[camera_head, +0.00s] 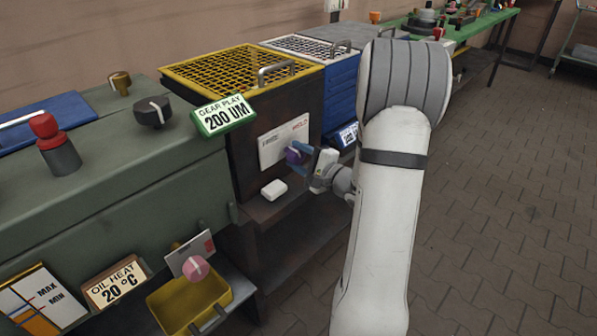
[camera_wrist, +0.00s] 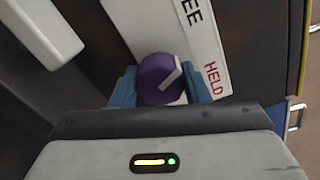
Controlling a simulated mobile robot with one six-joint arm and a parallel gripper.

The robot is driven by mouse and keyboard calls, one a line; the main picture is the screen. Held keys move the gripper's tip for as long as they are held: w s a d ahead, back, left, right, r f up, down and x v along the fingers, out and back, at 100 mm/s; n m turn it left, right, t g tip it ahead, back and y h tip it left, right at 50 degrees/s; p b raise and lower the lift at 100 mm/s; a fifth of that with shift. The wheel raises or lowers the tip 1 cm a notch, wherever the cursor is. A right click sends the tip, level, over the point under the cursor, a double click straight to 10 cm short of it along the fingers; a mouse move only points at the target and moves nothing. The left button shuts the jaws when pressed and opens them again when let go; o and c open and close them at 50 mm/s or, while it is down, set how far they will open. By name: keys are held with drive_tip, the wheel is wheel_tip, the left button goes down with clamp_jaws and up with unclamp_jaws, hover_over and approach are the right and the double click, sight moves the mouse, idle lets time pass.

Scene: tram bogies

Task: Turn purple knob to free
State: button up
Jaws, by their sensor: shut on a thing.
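The purple knob (camera_wrist: 158,80) sits on a white label plate (camera_wrist: 170,35) in the wrist view. The plate reads "HELD" in red on the right and has dark letters ending in "EE" higher up. The knob's white pointer line slants up and to the right. My gripper (camera_wrist: 160,88) has its blue fingers on both sides of the knob and is shut on it. In the head view the knob (camera_head: 294,156) shows at the lower right of the plate (camera_head: 284,141), on the dark front of the yellow-topped cabinet, with my gripper reaching it from the right.
A white block (camera_head: 274,190) juts out below the plate, and shows at upper left in the wrist view (camera_wrist: 45,30). A pink knob (camera_head: 195,268) on another plate is at lower left, above a yellow bin (camera_head: 190,305). Open paved floor (camera_head: 500,200) lies to the right.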

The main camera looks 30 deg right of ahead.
drive_tip(key=n+b, duration=0.1)
drive_tip(key=b, duration=0.1)
drive_tip(key=n+b, duration=0.1)
drive_tip(key=b, duration=0.1)
drive_tip(key=shift+f, duration=0.3)
drive_tip(key=shift+r+n+b, duration=0.1)
drive_tip(key=shift+n+b, duration=0.4)
drive_tip(key=shift+r, duration=0.15)
drive_tip(key=o, duration=1)
drive_tip(key=p+v, duration=0.1)
drive_tip(key=v, duration=0.6)
drive_tip(key=shift+s+d, duration=0.1)
drive_tip(key=shift+s, duration=0.3)
